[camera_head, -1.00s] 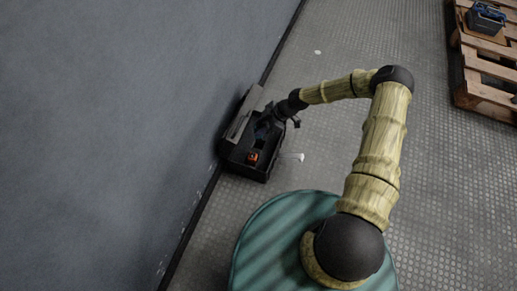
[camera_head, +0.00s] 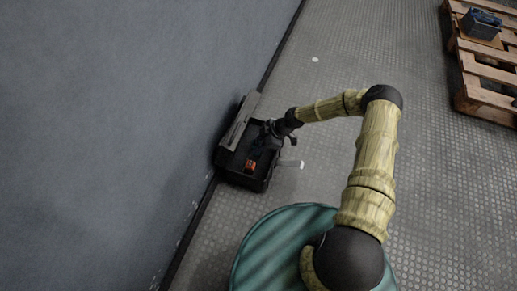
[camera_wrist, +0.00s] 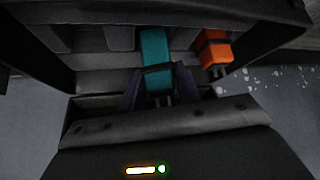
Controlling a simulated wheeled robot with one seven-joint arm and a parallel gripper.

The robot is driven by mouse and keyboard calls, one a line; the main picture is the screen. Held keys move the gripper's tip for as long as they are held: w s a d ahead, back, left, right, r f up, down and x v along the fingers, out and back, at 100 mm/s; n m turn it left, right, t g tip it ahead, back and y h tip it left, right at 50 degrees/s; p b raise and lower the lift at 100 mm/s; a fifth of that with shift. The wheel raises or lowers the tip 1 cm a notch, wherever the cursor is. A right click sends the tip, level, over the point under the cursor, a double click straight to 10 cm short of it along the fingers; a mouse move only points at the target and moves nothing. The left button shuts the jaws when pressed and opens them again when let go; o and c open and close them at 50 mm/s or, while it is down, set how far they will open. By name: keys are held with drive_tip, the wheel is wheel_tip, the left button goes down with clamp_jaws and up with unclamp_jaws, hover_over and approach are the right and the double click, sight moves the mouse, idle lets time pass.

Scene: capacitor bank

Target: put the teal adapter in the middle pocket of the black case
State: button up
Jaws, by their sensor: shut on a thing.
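The black case (camera_head: 240,176) stands open on the floor against the wall, its lid (camera_head: 240,121) leaning to the wall side. In the wrist view its inside (camera_wrist: 95,62) shows pockets split by dividers. My gripper (camera_wrist: 158,88) is shut on the teal adapter (camera_wrist: 154,52), which points away from the jaws toward the pockets. In the head view my gripper (camera_head: 271,130) is over the case and the adapter is hidden.
An orange and black part (camera_wrist: 214,50) sits in the case, right of the adapter in the wrist view; it also shows in the head view (camera_head: 250,165). A small white piece (camera_head: 291,163) is beside the case. A pallet (camera_head: 484,70) carries a dark blue box (camera_head: 482,24) far right.

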drive_tip(key=shift+f+b, duration=0.45)
drive_tip(key=shift+f, duration=0.95)
drive_tip(key=shift+f, duration=0.2)
drive_tip(key=o, duration=1.1)
drive_tip(key=shift+r, duration=0.1)
